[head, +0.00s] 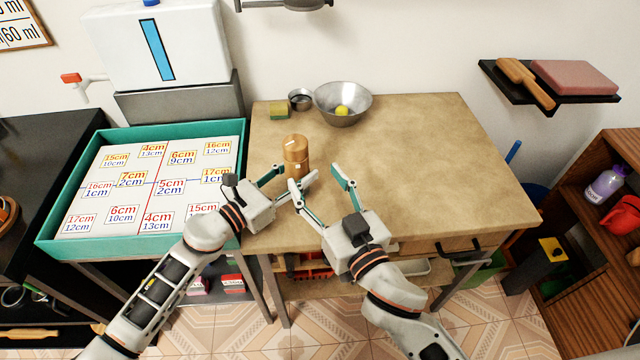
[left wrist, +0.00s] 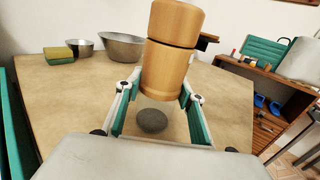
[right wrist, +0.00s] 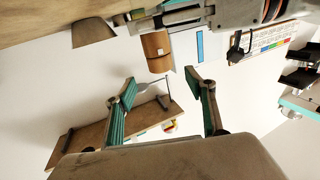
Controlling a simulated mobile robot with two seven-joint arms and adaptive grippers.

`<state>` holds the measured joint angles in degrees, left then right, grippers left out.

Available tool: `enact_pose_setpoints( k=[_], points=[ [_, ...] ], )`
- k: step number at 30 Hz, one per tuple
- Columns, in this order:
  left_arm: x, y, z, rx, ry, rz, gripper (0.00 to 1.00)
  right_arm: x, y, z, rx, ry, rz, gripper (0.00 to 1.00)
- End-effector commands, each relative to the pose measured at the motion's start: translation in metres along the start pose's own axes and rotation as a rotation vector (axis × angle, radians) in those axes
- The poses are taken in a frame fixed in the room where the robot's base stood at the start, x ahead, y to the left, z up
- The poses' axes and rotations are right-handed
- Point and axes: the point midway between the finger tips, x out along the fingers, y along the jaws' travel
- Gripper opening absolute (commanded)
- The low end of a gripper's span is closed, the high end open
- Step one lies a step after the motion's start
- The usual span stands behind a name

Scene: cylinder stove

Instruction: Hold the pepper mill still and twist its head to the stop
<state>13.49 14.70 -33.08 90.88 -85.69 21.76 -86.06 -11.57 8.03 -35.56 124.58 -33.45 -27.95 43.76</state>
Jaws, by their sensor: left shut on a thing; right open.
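The wooden pepper mill (head: 296,152) stands roughly upright near the table's front left in the head view. My left gripper (head: 291,177) is shut on its lower part. In the left wrist view the mill (left wrist: 171,50) rises between the fingers, with a seam below its head; a dark grey round patch lies below it, and I cannot tell whether it is a shadow. My right gripper (head: 320,183) is open and empty, to the right of the mill and nearer the front edge. The right wrist view shows the mill (right wrist: 156,48) upside down, beyond the open fingers and apart from them.
A metal bowl (head: 325,112) with a yellow thing inside, a small metal bowl (head: 300,97) and a sponge (head: 278,110) are at the back. A teal tray (head: 53,243) of number cards is on the left. The table's right half (head: 430,150) is clear.

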Motion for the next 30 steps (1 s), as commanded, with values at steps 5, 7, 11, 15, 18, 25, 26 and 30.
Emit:
enact_pose_setpoints(
  k=[5,7,11,15,18,25,26,30],
  points=[
    [0.000,0.000,0.001,0.000,-0.001,0.000,0.11,-0.007,0.000,-0.001,-0.001,0.000,0.001,0.55],
    [0.000,0.000,0.001,0.000,-0.001,0.000,0.11,-0.007,0.000,-0.001,-0.002,0.000,0.001,0.55],
    [0.000,0.000,0.001,0.000,-0.001,0.000,0.11,-0.007,0.000,-0.001,-0.002,0.000,0.001,0.55],
    [0.000,0.000,0.001,0.000,-0.002,0.000,0.11,-0.006,-0.001,-0.001,-0.003,0.005,-0.009,0.55],
    [0.000,0.000,0.001,0.000,-0.002,0.000,0.11,-0.002,-0.009,-0.004,-0.007,0.027,-0.054,0.55],
    [0.000,0.000,0.001,0.000,-0.002,0.000,0.11,0.014,-0.041,-0.009,-0.023,0.113,-0.312,0.55],
    [0.000,0.000,0.001,0.000,-0.002,0.000,0.11,0.015,-0.043,-0.009,-0.025,0.120,-0.351,0.55],
    [0.000,0.000,0.001,0.000,-0.002,0.000,0.11,0.019,-0.042,-0.002,-0.033,0.127,-0.514,0.55]
  ],
)
